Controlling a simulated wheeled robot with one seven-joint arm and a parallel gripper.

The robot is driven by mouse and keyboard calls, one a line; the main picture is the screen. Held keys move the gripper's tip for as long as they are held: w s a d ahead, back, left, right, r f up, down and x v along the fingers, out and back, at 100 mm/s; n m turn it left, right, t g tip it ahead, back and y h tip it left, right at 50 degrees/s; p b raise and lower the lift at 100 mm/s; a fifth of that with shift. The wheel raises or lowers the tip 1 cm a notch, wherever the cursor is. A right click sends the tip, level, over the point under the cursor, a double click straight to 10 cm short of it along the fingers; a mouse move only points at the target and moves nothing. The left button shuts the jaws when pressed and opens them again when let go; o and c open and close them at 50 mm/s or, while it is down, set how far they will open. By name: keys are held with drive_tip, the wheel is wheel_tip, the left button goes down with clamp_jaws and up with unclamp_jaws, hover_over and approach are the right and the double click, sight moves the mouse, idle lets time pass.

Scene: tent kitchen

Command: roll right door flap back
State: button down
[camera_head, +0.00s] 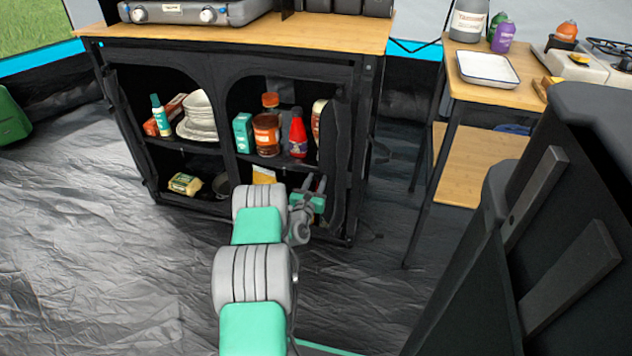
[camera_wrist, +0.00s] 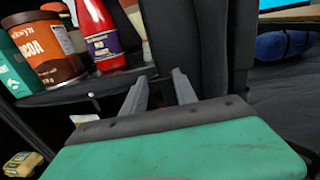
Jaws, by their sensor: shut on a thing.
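The black fabric cabinet (camera_head: 240,75) stands under a wooden top with two arched openings. Its right door flap (camera_head: 336,165) hangs as a dark, bunched strip along the right edge of the right opening. The flap also fills the middle of the wrist view as black fabric (camera_wrist: 205,45). My gripper (camera_head: 315,182) reaches low to the right opening. In the wrist view, its two grey fingers (camera_wrist: 162,82) are shut on the flap's edge, with a small gap of dark cloth between them. The fingertips' exact grip is partly hidden in the dark.
A side table (camera_head: 490,92) stands at right. Floor left of my arm is clear.

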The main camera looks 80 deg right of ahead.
drive_tip(key=shift+w+d+r, duration=0.1)
drive_tip(key=shift+r, duration=0.1)
drive_tip(key=c, duration=1)
unclamp_jaws()
drive_tip(key=shift+f, duration=0.1)
drive_tip(key=shift+w, duration=0.1)
drive_tip(key=a+p, duration=0.2)
drive_tip(key=a, duration=0.6)
drive_tip(key=shift+w, duration=0.15)
drive_tip(key=shift+c, duration=0.5)
